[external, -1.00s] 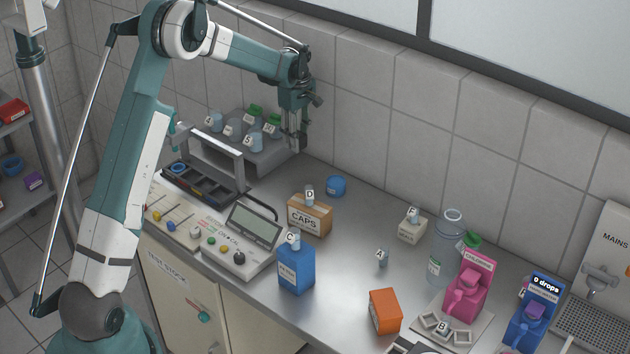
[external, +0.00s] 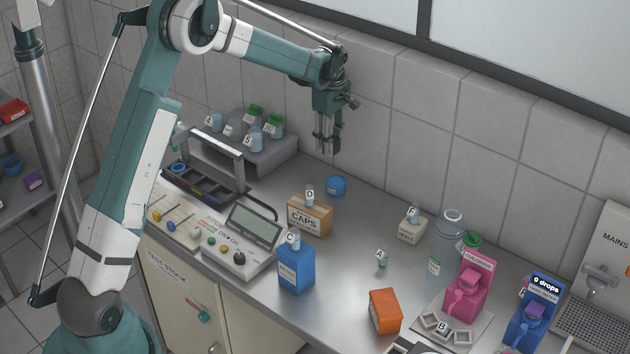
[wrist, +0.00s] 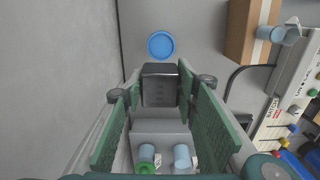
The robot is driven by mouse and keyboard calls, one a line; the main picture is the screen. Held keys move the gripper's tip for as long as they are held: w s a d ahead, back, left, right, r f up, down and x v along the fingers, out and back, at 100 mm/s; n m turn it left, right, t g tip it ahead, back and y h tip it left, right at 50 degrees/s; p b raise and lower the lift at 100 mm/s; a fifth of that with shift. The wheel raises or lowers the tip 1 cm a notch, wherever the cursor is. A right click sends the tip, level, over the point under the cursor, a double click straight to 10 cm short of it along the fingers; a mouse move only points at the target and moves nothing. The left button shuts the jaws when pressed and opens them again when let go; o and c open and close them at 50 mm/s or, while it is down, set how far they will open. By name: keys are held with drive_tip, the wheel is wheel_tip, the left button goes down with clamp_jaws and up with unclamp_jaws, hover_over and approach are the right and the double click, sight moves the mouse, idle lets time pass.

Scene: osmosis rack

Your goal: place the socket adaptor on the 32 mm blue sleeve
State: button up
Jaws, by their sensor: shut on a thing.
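My gripper (external: 327,145) is in the air behind the blue round piece, beside the back wall. In the wrist view its two green-padded fingers (wrist: 160,88) are shut on a dark grey block-like piece, which I take to be the socket adaptor (wrist: 160,84). The held piece is hard to make out in the external view. The blue round piece (external: 336,186), which I take to be the 32 mm sleeve, stands on the bench behind the CAPS box. It also shows ahead of the fingertips in the wrist view (wrist: 161,45). Any size marking on it is too small to read.
The cardboard CAPS box (external: 310,217) with a small piece labelled D stands close to the blue piece. A grey rack (external: 275,158) with several jars is to the left. The blue bottle (external: 296,268) and console (external: 232,244) are nearer. Bench right of the blue piece is clear.

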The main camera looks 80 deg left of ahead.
drive_tip(key=shift+w+d+r, duration=0.2)
drive_tip(key=shift+w+d, duration=0.3)
drive_tip(key=shift+d, duration=0.05)
drive_tip(key=shift+w+d+r, duration=0.2)
drive_tip(key=shift+w+d, duration=0.3)
drive_tip(key=shift+d, duration=0.05)
drive_tip(key=shift+f, duration=0.1)
hover_over(337, 181)
drive_tip(key=shift+f, duration=3)
drive_tip(key=shift+f+p, duration=0.4)
drive_tip(key=shift+f, duration=1.5)
drive_tip(key=shift+f, duration=0.2)
drive_tip(key=o, duration=0.9)
